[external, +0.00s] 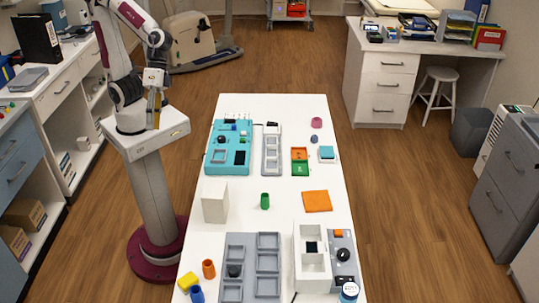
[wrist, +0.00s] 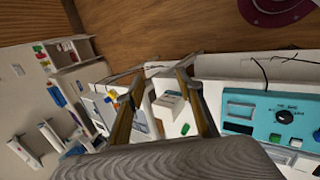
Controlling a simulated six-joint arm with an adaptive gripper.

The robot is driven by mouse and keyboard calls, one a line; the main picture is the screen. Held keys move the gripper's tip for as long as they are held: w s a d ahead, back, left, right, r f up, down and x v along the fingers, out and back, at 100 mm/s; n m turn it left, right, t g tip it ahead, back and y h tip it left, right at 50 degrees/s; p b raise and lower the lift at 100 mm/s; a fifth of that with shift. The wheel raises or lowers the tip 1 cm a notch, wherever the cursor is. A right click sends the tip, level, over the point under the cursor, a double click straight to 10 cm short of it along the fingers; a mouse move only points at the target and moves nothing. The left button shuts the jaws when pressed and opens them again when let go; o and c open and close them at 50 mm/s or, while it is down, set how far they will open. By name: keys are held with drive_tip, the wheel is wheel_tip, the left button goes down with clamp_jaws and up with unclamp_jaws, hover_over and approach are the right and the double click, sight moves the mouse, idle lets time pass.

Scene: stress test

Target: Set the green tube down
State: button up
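The green tube (external: 265,201) stands upright on the white table (external: 245,188), right of a white block. A small green shape in the wrist view (wrist: 185,129) appears to be the same tube, well beyond my fingers. My gripper (external: 155,122) is folded in close to my arm's base, left of the table and far from the tube. In the wrist view, my gripper's two fingers (wrist: 162,72) are spread apart with nothing held between them.
A white block (external: 215,202) stands left of the tube, and a flat orange square (external: 317,201) lies to its right. A turquoise panel (external: 217,168) is at the far left. Grey trays (external: 239,285) and a white box (external: 312,280) fill the near end. Table around the tube is bare.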

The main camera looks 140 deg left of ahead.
drive_tip(key=s+a+r+m+t+y, duration=0.1)
drive_tip(key=s+a+r+m+y, duration=0.2)
drive_tip(key=s+a+m+y, duration=0.2)
drive_tip(key=s+m, duration=0.3)
drive_tip(key=s, duration=0.3)
drive_tip(key=shift+a+m+t, duration=0.3)
drive_tip(key=shift+m+t, duration=0.1)
